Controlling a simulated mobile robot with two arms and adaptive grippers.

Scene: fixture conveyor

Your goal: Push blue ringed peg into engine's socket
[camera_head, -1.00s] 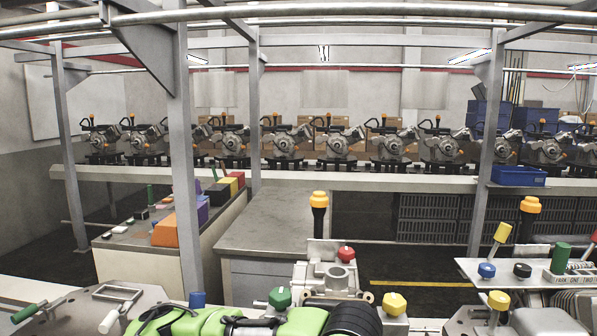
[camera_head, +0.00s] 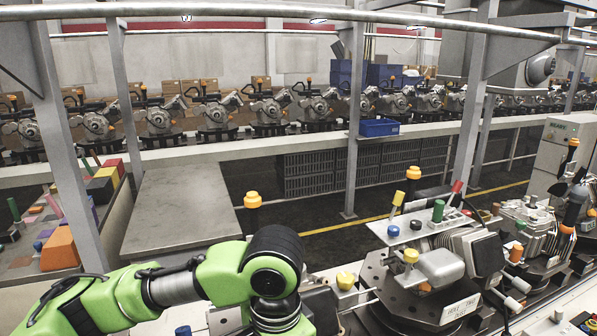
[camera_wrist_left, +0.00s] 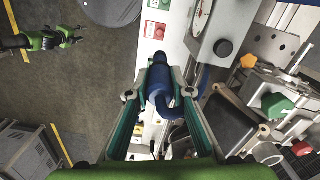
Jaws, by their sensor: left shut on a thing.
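My left gripper (camera_wrist_left: 157,92) is shut on the blue ringed peg (camera_wrist_left: 158,82) in the left wrist view. The peg is a blue cylinder with a curved blue loop beside it. In the head view my green left arm crosses the lower left, and its gripper is out of frame. The engine (camera_wrist_left: 265,85) lies to the right of the held peg in the wrist view, with a green knob (camera_wrist_left: 277,106) and a red knob (camera_wrist_left: 302,148). I cannot make out its socket. My right gripper (camera_wrist_left: 76,37) shows small at the upper left of the wrist view, over the floor; its jaws are unclear.
In the head view a fixture with yellow, green and red knobs (camera_head: 420,250) stands right of my arm. A grey table (camera_head: 180,215) is behind. Red and green buttons (camera_wrist_left: 155,30) are near the peg in the wrist view.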

